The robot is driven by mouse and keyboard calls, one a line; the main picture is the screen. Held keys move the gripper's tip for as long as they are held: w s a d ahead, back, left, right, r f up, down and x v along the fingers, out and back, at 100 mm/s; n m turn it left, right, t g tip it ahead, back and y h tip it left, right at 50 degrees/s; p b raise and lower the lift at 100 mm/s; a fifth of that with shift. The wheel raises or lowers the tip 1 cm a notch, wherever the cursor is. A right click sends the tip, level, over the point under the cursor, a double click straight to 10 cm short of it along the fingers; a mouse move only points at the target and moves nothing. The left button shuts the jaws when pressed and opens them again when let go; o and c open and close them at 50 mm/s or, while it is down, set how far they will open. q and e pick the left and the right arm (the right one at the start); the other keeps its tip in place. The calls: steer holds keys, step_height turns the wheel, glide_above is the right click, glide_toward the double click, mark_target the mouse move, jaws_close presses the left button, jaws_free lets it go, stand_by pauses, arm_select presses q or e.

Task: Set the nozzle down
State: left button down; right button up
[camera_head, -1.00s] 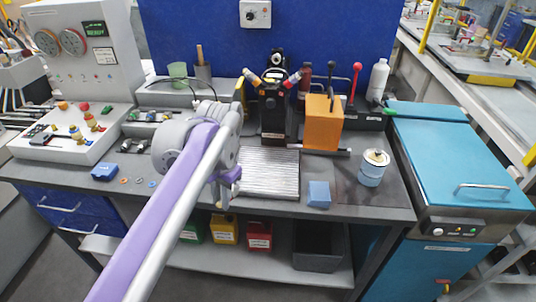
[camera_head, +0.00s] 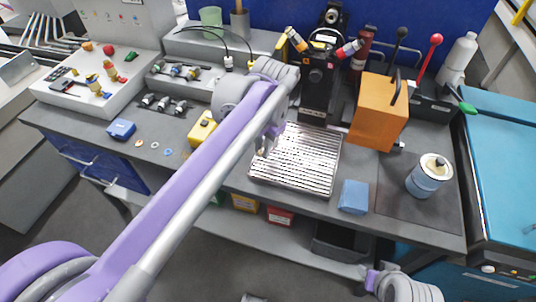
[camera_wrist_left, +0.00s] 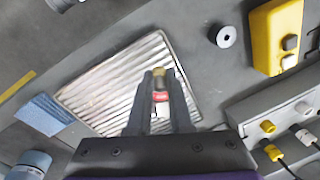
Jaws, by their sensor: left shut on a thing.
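The nozzle (camera_wrist_left: 161,98) is a small piece with a brass-coloured end, a red band and a pale lower part, seen in the left wrist view. My left gripper (camera_wrist_left: 160,88) is shut on it, with a dark finger on each side. In that view both appear over the ribbed metal plate (camera_wrist_left: 120,80); whether the nozzle touches the plate I cannot tell. In the head view my left gripper (camera_head: 264,143) points down by the left edge of the ribbed plate (camera_head: 330,165), and the nozzle is not clear there. Part of my right arm shows at the bottom right, its fingers unclear.
A blue block (camera_head: 354,196) lies right of the plate, with a blue-grey can (camera_head: 425,181) beyond it. A black machine (camera_head: 318,85) and an orange box (camera_head: 379,112) stand behind. A yellow switch box (camera_head: 202,128) and a grey ring (camera_wrist_left: 226,36) lie nearby.

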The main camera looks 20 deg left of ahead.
mark_target(263, 165)
arm_select(q)
steer(key=shift+w+f, duration=0.15)
steer(key=shift+f, duration=2)
steer(key=c, duration=1.3)
jaws_free()
steer(key=shift+f+b, duration=0.15)
steer(key=shift+b, duration=0.2)
steer(key=o, duration=0.5)
step_height(263, 165, up, 12)
steer(key=d+p, duration=0.1)
steer(key=p, duration=0.1)
steer(key=s+a+f+n+t, duration=0.1)
steer(key=s+f, duration=0.5)
steer(key=s+a+f+n+t, duration=0.1)
steer(key=s+f+n+t, duration=0.1)
steer(key=s+f, duration=0.4)
steer(key=s+a+f+n+t+h, duration=0.1)
steer(key=s+a+f, duration=0.1)
steer(key=s+f, duration=0.5)
steer(key=shift+n, duration=0.4)
